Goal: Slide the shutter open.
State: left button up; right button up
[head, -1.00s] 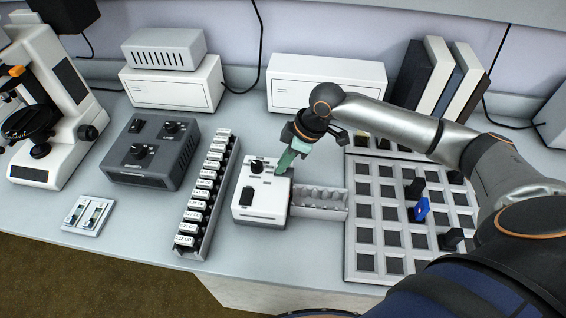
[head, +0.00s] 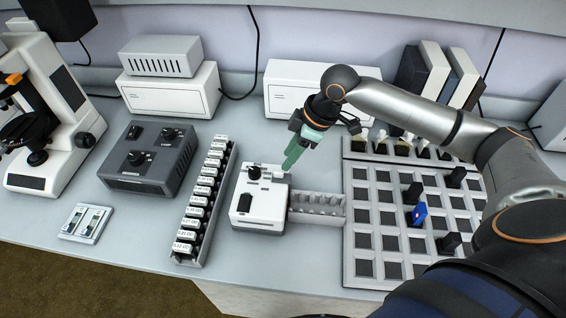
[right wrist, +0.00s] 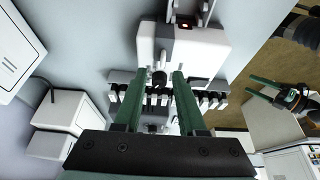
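I cannot single out the shutter for certain. My right gripper (head: 290,166) has green fingers and hangs just above the box's back right corner. In the right wrist view its fingers (right wrist: 164,78) are spread apart with nothing held between them.
A slotted grey tray (head: 318,196) adjoins the box's right side. A row of labelled blocks (head: 205,196) stands left, beside a dark control unit (head: 148,156). A compartment board (head: 401,257) with a few blocks lies right. Clear bench lies in front of the box.

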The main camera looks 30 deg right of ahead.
jog(key=v, duration=0.7)
dwell(0.4)
